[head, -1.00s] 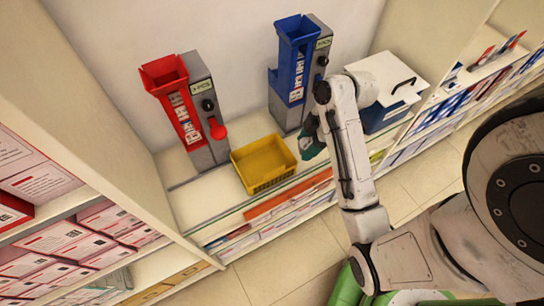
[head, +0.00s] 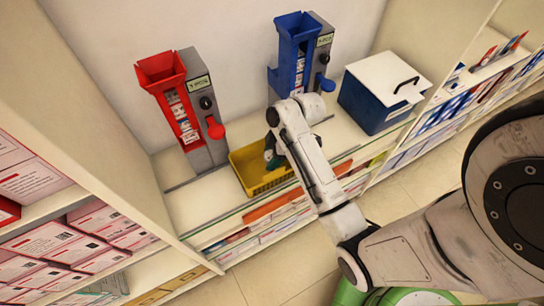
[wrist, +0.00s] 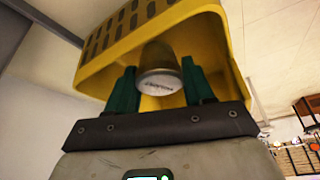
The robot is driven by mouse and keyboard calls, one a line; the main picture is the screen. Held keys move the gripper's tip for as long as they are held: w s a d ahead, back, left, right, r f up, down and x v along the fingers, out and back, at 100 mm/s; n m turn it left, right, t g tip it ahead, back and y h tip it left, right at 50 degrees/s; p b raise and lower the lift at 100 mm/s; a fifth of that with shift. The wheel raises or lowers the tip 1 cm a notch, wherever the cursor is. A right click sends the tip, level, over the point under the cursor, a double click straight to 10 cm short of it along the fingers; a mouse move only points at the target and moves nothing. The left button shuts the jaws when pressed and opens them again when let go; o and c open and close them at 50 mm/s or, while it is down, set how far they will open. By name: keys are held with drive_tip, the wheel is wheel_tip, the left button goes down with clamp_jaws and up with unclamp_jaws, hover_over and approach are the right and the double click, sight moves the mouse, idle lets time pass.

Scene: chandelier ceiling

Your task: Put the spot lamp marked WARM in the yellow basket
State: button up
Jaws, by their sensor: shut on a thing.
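The yellow basket (head: 252,183) sits on the counter in the head view, below the red dispenser. Its slotted wall (wrist: 140,30) fills the top of the wrist view. My gripper (head: 271,158) is at the basket, with its green fingers over or inside the opening. In the wrist view, my gripper (wrist: 159,72) is shut on a grey, round-faced spot lamp (wrist: 161,58). The lamp's pale end carries a small dark marking that is too small to read. The lamp is within the basket's outline. Whether it touches the basket's floor I cannot tell.
A red dispenser (head: 187,112) stands behind and left of the basket, and a blue dispenser (head: 299,60) behind and right. A blue box with a white lid (head: 372,105) stands further right. Shelves of cartons (head: 62,240) are at the left. A glass edge runs along the counter front.

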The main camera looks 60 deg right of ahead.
drive_tip(key=shift+f, duration=0.75)
drive_tip(key=shift+f, duration=0.15)
drive_tip(key=o, duration=1.1)
drive_tip(key=shift+c, duration=0.2)
drive_tip(key=p+v, duration=0.1)
drive_tip(key=v, duration=1.1)
drive_tip(key=shift+a, duration=0.1)
